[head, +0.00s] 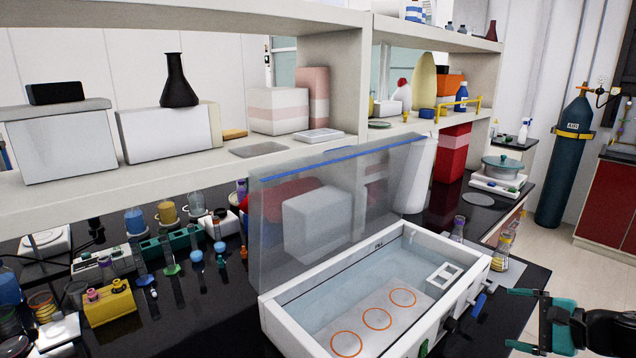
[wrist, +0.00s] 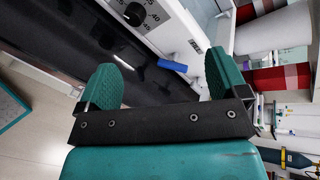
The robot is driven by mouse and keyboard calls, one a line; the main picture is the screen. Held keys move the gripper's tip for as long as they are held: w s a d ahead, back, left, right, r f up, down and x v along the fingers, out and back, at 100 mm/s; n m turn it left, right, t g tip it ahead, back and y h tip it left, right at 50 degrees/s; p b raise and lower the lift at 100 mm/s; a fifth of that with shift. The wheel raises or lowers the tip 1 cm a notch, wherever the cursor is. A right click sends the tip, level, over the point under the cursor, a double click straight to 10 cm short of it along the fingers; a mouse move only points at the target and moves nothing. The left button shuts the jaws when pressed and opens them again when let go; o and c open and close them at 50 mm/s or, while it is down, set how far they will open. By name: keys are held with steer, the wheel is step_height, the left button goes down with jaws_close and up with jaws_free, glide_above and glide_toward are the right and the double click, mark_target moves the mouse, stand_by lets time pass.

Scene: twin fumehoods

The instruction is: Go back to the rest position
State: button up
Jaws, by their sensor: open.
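My gripper (head: 532,320) is at the lower right of the head view, out in front of the bench edge and to the right of the white open-topped bath. Its two teal fingers are apart with nothing between them. In the wrist view my gripper (wrist: 163,88) also shows open and empty, with the dark bench edge beyond the fingers. The white bath (head: 290,328) has its clear lid (head: 330,200) raised, and three orange rings mark its floor. A blue handle (head: 478,306) sticks out from its right front side, near my gripper but apart from it.
Bottles (head: 504,246) stand on the bench right of the bath. Tubes, beakers and a yellow rack (head: 110,305) crowd the bench at left. A shelf (head: 230,165) runs above. A gas cylinder (head: 568,160) stands at the far right, with clear floor (head: 580,265) before it.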

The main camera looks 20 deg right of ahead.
steer(key=w+a+r+n+g+y, duration=0.1)
steer(key=w+a+r+n+g, duration=0.15)
steer(key=a+n, duration=0.4)
steer(key=w+a+r+n+g+y+b, duration=0.1)
steer(key=a+r+n+g, duration=0.3)
steer(key=a, duration=0.5)
steer(key=w+a+r+n+g, duration=0.1)
steer(key=a+r+n+g, duration=0.35)
steer(key=a, duration=0.35)
steer(key=s+a+r+n+g+h+b, duration=0.1)
steer(key=s+a+r+n+h, duration=0.2)
steer(key=s+a+r+n, duration=0.3)
steer(key=s+a+n, duration=0.5)
steer(key=s+a, duration=0.2)
steer(key=a, duration=0.1)
steer(key=shift+s+a+r+n+h, duration=0.15)
steer(key=shift+s+r+n+h, duration=0.15)
steer(key=shift+s+n, duration=0.1)
stand_by(1.0)
